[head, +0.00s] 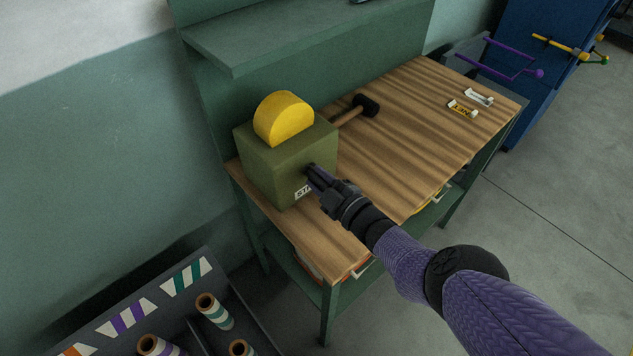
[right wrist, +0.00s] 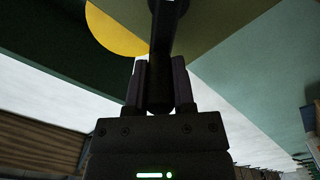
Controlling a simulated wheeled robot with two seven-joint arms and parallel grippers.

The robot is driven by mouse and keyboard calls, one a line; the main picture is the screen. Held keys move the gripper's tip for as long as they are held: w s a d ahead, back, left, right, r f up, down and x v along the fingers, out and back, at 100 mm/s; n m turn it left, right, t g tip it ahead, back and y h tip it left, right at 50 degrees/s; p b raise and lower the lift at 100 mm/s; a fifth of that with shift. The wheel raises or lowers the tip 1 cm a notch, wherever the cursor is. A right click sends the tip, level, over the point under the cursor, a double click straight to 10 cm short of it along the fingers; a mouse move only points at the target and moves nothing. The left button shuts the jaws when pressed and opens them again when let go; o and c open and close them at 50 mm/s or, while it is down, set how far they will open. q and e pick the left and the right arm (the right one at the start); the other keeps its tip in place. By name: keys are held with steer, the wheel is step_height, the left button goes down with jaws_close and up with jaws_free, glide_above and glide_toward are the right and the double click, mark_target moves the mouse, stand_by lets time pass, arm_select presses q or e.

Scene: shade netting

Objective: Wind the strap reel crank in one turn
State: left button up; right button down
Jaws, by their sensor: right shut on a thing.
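The strap reel is an olive-green box (head: 262,168) with a yellow half-disc (head: 284,118) standing out of its top. It sits at the left end of the wooden workbench. A label starting "ST" shows on its front, partly hidden by my gripper. My right gripper (head: 314,177) is at the box's front face, shut on the dark crank (right wrist: 163,55). In the right wrist view the crank runs up from between the two fingers (right wrist: 161,88), with the yellow disc (right wrist: 118,30) behind it. Most of the crank is hidden in the head view. My left gripper is not in view.
A black-headed mallet (head: 365,106) lies behind the box on the workbench (head: 420,130). Two small labelled items (head: 462,108) lie at the far right. A shelf (head: 300,35) overhangs the back. A bin of striped rolls (head: 214,311) stands at lower left. The bench middle is clear.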

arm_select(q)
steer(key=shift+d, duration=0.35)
arm_select(e)
steer(key=shift+w+d+r+m, duration=0.15)
steer(key=shift+w+d+m, duration=0.15)
steer(key=shift+m, duration=0.7)
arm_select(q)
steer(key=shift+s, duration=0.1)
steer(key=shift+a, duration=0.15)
arm_select(e)
steer(key=shift+c, duration=2.3)
jaws_free()
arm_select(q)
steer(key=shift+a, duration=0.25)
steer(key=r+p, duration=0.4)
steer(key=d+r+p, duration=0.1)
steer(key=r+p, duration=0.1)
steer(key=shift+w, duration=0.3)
arm_select(e)
steer(key=v, duration=1)
